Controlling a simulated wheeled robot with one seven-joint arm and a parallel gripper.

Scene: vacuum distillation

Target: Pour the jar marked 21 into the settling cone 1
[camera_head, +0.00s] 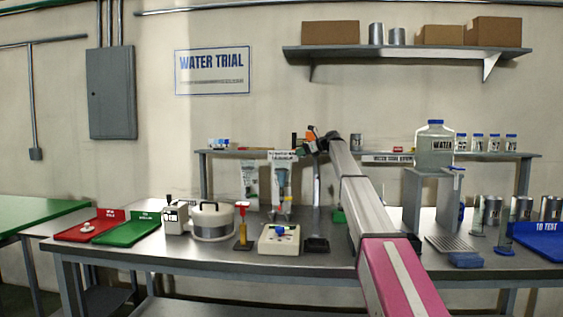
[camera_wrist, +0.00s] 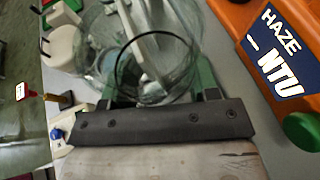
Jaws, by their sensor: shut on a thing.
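My gripper (camera_head: 312,142) is raised over the back of the bench, above the settling cone stand. In the wrist view my gripper (camera_wrist: 155,95) has its green fingers shut on a clear glass jar (camera_wrist: 122,78), whose dark round rim shows between them. The jar's number is not visible, and whether it is tilted I cannot tell. A clear settling cone (camera_head: 281,178) hangs in the stand below a white sign in the head view. Large clear glass curves also show beyond the jar in the wrist view. The cone's number is too small to read.
An orange haze meter (camera_wrist: 275,45) is close at the right in the wrist view. A white cooker-like pot (camera_head: 212,222), a white box (camera_head: 279,240) and a green tray (camera_head: 126,231) stand at left. A water tank (camera_head: 434,150) and a blue tray (camera_head: 540,240) are at right.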

